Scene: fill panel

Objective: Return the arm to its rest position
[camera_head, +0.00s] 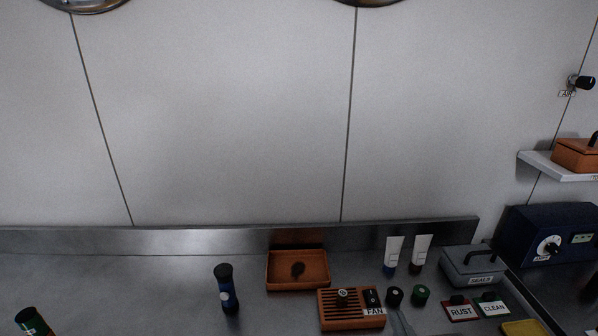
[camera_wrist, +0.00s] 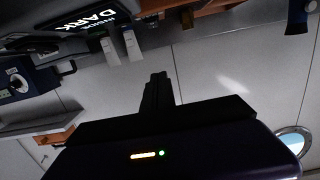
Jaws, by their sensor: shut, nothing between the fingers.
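My gripper (camera_wrist: 158,82) shows in the wrist view as a dark silhouette with its two fingers together and nothing between them. It points toward the pale wall panels and touches nothing that I can see. The wrist picture looks upside down, with the bench along its top. My arm and gripper do not show in the head view.
A shelf (camera_head: 545,166) juts out at right. The wall's middle is clear.

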